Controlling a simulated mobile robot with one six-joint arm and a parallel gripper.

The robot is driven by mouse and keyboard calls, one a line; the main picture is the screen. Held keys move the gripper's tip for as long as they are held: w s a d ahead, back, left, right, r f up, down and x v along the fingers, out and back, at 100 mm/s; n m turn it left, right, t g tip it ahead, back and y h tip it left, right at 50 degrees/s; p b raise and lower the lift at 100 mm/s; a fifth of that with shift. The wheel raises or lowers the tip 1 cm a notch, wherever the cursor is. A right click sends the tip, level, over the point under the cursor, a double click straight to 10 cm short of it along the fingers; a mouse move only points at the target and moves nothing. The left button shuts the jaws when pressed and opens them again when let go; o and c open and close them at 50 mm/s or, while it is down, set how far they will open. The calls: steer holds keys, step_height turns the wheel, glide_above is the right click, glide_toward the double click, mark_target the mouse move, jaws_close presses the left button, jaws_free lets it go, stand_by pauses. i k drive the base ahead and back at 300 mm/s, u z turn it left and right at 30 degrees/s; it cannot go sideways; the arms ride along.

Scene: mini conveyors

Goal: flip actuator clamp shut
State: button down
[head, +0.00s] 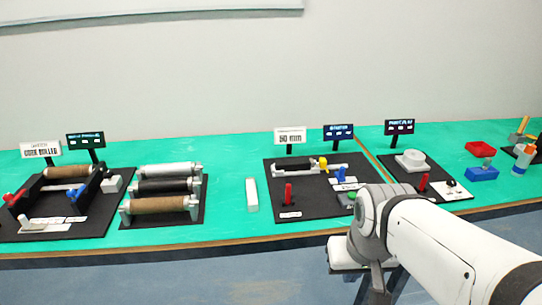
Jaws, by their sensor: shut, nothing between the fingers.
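The middle black board (268,208) carries a pale rail with a black bar (293,167) lying along it and a yellow-and-black piece (323,163) at its right end. A red upright lever (288,193) stands at the board's front left. A small blue part (350,171) is at its right. Which part is the actuator clamp, and whether it is open, is too small to tell. My arm comes in from the lower right, its bent joint in front of this board's right front corner, hiding part of it. My gripper's fingers cannot be made out.
A white block (252,194) lies left of the board. A rack of rollers (160,204) and a roll station (70,173) stand further left. The right board (402,175) has a grey round part. Red (480,149) and blue (483,174) bins sit far right. The green table (226,170) has bare strips.

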mark_target(288, 186)
steer(key=u, duration=0.2)
steer(key=i, duration=1)
steer(key=u, duration=0.05)
